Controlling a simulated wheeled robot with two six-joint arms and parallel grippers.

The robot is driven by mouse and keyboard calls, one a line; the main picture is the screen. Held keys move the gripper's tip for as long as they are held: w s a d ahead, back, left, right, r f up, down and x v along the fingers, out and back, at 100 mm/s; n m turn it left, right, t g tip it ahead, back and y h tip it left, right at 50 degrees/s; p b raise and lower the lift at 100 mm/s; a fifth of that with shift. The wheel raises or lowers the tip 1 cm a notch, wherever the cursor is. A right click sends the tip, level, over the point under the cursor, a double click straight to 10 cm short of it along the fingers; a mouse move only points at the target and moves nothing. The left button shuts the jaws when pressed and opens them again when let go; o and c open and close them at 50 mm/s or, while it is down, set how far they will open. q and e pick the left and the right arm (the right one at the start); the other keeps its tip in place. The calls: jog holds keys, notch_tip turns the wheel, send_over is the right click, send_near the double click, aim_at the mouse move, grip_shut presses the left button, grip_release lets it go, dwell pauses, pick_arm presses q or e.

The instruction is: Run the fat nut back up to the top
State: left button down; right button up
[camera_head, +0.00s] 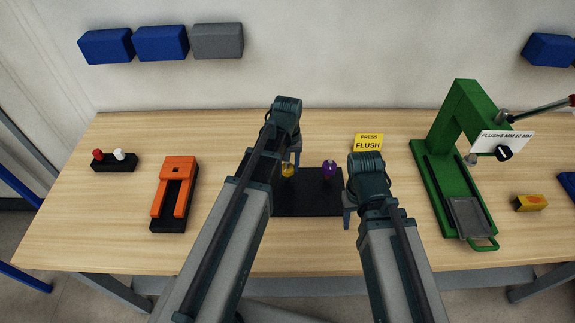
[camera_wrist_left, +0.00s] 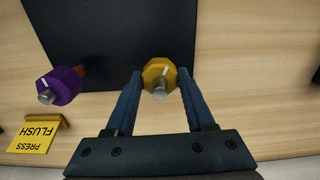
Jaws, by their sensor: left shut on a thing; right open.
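A black base plate (camera_head: 308,207) lies mid-table with two bolts standing on it. A yellow nut (camera_head: 287,171) is on the left bolt and a purple nut (camera_head: 329,170) on the right bolt. In the left wrist view the yellow nut (camera_wrist_left: 160,68) sits between my left fingertips, with a grey bolt end showing through it. The purple nut (camera_wrist_left: 68,84) is apart, at the left. My left gripper (camera_head: 291,163) is shut on the yellow nut. My right gripper (camera_head: 349,206) is open and empty, beside the plate's right edge. I cannot tell how high each nut sits.
A yellow "PRESS FLUSH" sign (camera_head: 368,143) stands behind the plate. A green press (camera_head: 437,175) stands at the right, with a yellow block (camera_head: 529,202) beyond it. An orange fixture (camera_head: 175,187) and a small black stand (camera_head: 114,163) with red and white knobs are at the left.

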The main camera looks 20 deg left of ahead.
pick_arm(q)
jog(key=shift+n, duration=1.1)
jog(key=shift+s, duration=0.1)
jog(key=shift+c, duration=1.3)
grip_release()
jog(key=shift+r, duration=0.1)
pick_arm(e)
jog(key=shift+r, duration=0.1)
pick_arm(q)
notch_tip(320, 180, up, 14)
jog(key=p, duration=1.4)
jog(key=shift+f, duration=0.25)
pick_arm(e)
notch_tip(320, 180, up, 14)
jog(key=shift+f, duration=0.25)
